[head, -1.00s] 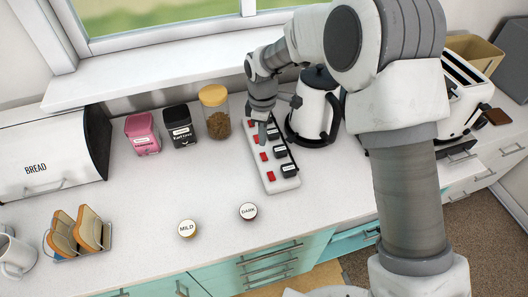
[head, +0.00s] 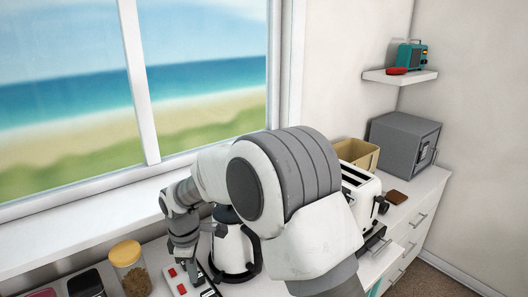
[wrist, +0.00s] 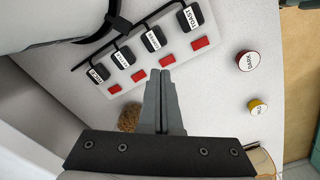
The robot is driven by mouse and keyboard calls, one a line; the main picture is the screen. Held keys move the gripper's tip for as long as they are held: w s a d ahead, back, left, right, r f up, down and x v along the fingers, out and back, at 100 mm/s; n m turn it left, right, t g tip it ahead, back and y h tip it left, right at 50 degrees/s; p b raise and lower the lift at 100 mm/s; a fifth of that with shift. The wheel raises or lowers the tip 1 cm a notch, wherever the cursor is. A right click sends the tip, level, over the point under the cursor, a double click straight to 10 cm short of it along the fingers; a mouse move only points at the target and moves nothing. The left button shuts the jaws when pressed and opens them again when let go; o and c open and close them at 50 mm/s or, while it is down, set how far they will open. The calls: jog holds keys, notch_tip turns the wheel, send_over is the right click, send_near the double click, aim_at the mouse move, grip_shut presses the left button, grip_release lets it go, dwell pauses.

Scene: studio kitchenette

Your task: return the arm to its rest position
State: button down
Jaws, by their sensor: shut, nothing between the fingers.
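My gripper (head: 185,262) is at the end of my bent arm, low over the counter beside the white kettle (head: 232,250). In the wrist view my gripper (wrist: 161,72) has its two fingers together with nothing between them. The fingertips point at the white power strip (wrist: 140,68), near its row of red switches. I cannot tell whether they touch it. Several labelled dark plugs sit in the strip. In the head view only part of the strip (head: 172,285) shows, at the bottom edge.
A jar (head: 128,266) stands left of my gripper. The toaster (head: 357,195), tan bin (head: 357,153) and grey safe (head: 403,143) are to the right. A corner shelf (head: 400,77) holds a radio (head: 410,55). Two round lids, red (wrist: 248,61) and yellow (wrist: 257,107), lie on the counter.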

jog(key=s+d+r+m+t, duration=0.35)
jog(key=d+r+m, duration=0.55)
jog(key=d+r, duration=1.05)
jog(key=s+d+m+t, duration=0.1)
jog(key=s+d+m, duration=0.9)
jog(key=s+d, duration=0.4)
jog(key=shift+s+d+r+t, duration=0.15)
jog(key=shift+s+r+t, duration=0.25)
jog(key=shift+s, duration=0.35)
